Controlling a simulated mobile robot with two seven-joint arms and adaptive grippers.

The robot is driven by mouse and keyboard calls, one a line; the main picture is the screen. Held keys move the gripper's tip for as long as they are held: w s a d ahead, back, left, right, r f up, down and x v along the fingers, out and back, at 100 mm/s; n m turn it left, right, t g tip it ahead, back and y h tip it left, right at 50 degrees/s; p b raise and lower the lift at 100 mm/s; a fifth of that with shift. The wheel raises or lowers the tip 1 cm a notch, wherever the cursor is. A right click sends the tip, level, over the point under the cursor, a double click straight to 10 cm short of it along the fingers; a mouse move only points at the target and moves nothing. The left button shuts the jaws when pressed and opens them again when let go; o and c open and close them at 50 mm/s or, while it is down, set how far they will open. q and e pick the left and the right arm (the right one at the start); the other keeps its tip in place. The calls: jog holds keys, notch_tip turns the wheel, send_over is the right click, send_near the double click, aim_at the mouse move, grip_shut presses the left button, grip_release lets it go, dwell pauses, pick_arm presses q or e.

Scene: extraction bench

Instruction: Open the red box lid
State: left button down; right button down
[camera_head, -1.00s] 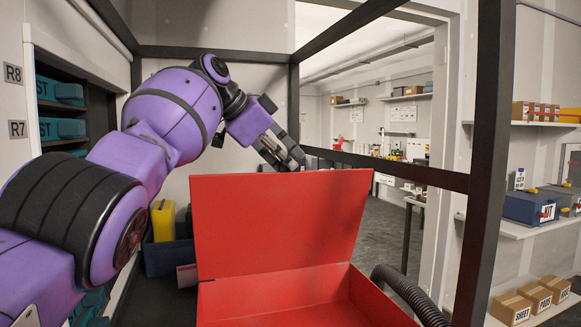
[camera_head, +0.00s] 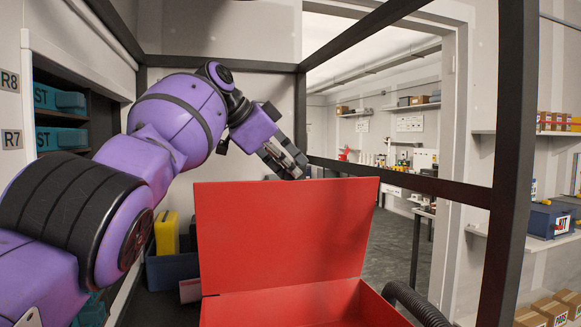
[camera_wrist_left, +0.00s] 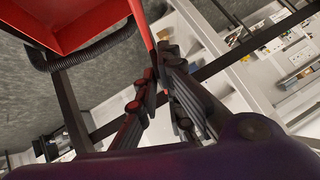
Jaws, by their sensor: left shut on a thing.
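The red box (camera_head: 310,305) stands at the bottom middle of the head view, cut off by the frame edge. Its red lid (camera_head: 280,235) is raised, standing close to upright at the back of the box. My left gripper (camera_head: 296,168) is at the lid's top edge, partly behind it. In the left wrist view the gripper (camera_wrist_left: 156,68) is shut on the thin edge of the lid (camera_wrist_left: 142,25), which runs in between the fingertips. The box (camera_wrist_left: 72,25) shows there at the upper left. My right gripper is not in view.
A ribbed black hose (camera_head: 415,303) lies right of the box. A blue bin (camera_head: 172,272) with a yellow item (camera_head: 166,235) stands at the left. Dark frame posts (camera_head: 515,170) and a crossbar (camera_head: 420,183) surround the area. Shelves with boxes are at the right.

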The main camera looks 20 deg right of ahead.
pick_arm(q)
jog(key=shift+r, duration=0.25)
jog(key=c, duration=1.9)
grip_release()
jog(key=shift+f, duration=0.1)
jog(key=v, duration=1.2)
jog(key=shift+s, duration=0.1)
jog(key=shift+f, duration=0.1)
jog(key=shift+c, duration=0.6)
